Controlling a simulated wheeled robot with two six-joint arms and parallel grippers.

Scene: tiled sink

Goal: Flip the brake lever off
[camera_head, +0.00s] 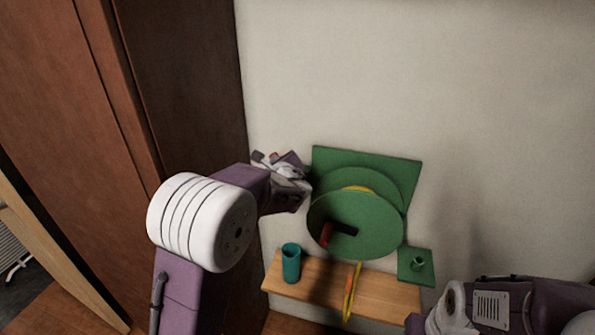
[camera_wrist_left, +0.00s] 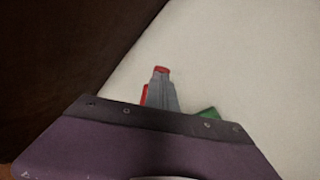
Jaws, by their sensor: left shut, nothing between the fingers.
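A green hose reel (camera_head: 365,225) with a large round disc is mounted on a green back plate (camera_head: 400,165) against the wall. A dark crank arm with a red handle (camera_head: 327,236) sits on the disc face. My left gripper (camera_head: 283,165) is shut and empty beside the upper left edge of the reel. In the left wrist view the gripper (camera_wrist_left: 162,90) shows grey fingers, with small red parts at and beside them. I cannot tell whether any red part is the brake lever. A green corner (camera_wrist_left: 209,113) shows to their right.
A wooden shelf (camera_head: 390,290) below the reel holds a teal cup (camera_head: 291,263). A yellow strip (camera_head: 350,295) hangs from the reel past the shelf. A small green bracket (camera_head: 417,264) is at right. A brown cabinet (camera_head: 185,80) stands close on the left.

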